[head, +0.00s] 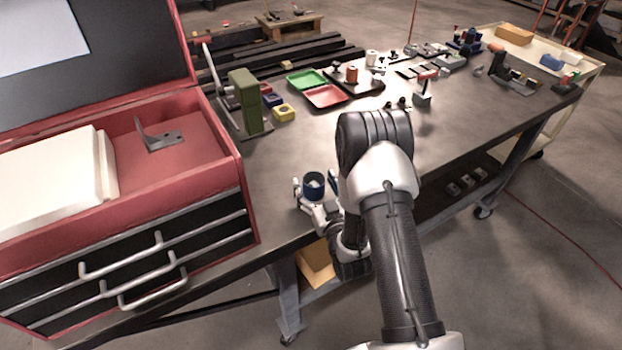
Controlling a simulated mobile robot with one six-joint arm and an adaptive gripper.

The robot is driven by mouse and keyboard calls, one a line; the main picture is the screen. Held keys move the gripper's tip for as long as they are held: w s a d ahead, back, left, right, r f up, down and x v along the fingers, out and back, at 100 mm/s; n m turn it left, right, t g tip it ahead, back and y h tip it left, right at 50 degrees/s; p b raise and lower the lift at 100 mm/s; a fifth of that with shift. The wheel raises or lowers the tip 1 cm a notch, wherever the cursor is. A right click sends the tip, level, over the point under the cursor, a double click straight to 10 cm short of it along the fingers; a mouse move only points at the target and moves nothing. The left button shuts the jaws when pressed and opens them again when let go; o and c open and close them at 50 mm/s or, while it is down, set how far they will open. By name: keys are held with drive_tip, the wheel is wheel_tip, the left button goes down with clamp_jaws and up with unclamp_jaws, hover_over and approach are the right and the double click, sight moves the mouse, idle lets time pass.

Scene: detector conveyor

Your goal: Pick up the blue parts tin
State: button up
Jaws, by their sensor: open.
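A dark blue round tin with an open top (314,189) stands upright near the front edge of the workbench, in the head view. My gripper (315,184) is open, with one finger to the left of the tin and one to its right. The tin is between the fingers; I cannot tell whether either finger touches it. The gripper body hides the tin's lower part, and my arm covers the bench to the right of it.
A red toolbox (217,168) with a raised lid stands at the left. A green block-shaped fixture (246,101) and a yellow block (284,113) stand behind the tin. Green (307,79) and red (326,96) trays lie farther back. Bare bench surrounds the tin.

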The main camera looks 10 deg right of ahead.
drive_tip(key=shift+s, duration=0.2)
drive_tip(key=shift+c, duration=0.6)
drive_tip(key=c, duration=1.1)
drive_tip(key=shift+o, duration=0.2)
drive_tip(key=shift+r, duration=0.1)
wheel_tip(320, 180, up, 20)
drive_tip(key=p, duration=0.5)
